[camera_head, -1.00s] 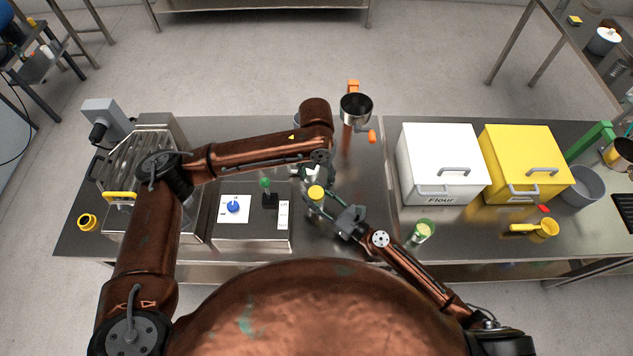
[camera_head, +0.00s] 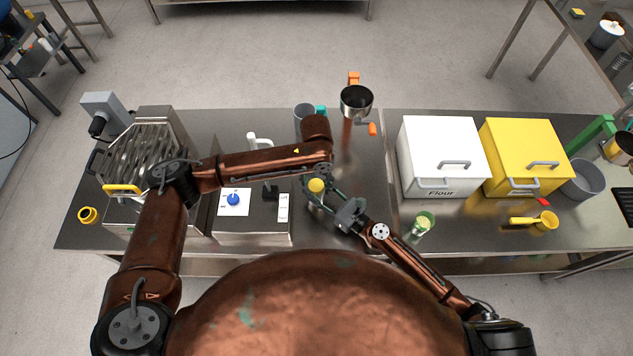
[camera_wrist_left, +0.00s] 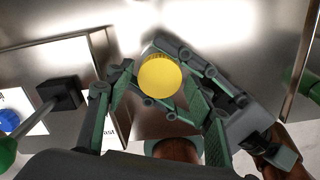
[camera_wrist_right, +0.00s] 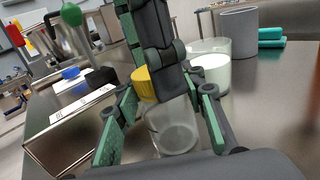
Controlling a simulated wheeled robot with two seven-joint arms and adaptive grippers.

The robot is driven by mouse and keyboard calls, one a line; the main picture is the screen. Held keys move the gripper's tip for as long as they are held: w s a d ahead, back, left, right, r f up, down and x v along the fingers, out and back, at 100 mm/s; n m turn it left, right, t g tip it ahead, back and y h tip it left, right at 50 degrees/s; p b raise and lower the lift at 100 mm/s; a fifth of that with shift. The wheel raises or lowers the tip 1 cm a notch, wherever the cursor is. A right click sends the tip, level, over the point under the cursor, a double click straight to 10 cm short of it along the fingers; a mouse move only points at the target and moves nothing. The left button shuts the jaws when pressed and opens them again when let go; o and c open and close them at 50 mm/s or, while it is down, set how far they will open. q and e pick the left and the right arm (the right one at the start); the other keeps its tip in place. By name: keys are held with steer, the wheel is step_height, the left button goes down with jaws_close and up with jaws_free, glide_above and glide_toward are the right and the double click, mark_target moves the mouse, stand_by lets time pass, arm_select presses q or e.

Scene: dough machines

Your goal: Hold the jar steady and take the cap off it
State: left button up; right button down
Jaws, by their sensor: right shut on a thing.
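The clear jar (camera_wrist_right: 172,132) stands upright on the steel table with a yellow cap (camera_head: 316,185) on top. My right gripper (camera_head: 326,194) reaches in from the right and is shut around the jar's side, below the cap. The right wrist view shows its fingers on both sides of the jar. My left gripper (camera_wrist_left: 160,105) is above the cap, its two fingers apart. In the left wrist view the cap (camera_wrist_left: 160,75) lies between and beyond those fingertips. In the right wrist view a left finger partly covers the cap (camera_wrist_right: 145,85); contact cannot be told.
A control panel with a blue knob (camera_head: 234,199) and a lever lies left of the jar. A grey pot (camera_head: 304,122) stands behind.

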arm_select(q)
steer(key=c, duration=0.9)
arm_select(e)
steer(key=shift+s+f, duration=0.2)
steer(key=shift+f, duration=0.35)
arm_select(q)
steer(key=o, duration=1.1)
steer(key=shift+o, duration=0.2)
steer(key=shift+r, duration=2.25)
arm_select(e)
steer(key=c, duration=1.6)
jaws_free()
arm_select(q)
steer(key=shift+w, duration=0.1)
arm_select(e)
steer(key=o, duration=0.3)
steer(key=shift+w+r, duration=0.1)
steer(key=shift+w, duration=0.05)
steer(key=shift+o, duration=0.6)
steer(key=shift+r, duration=0.15)
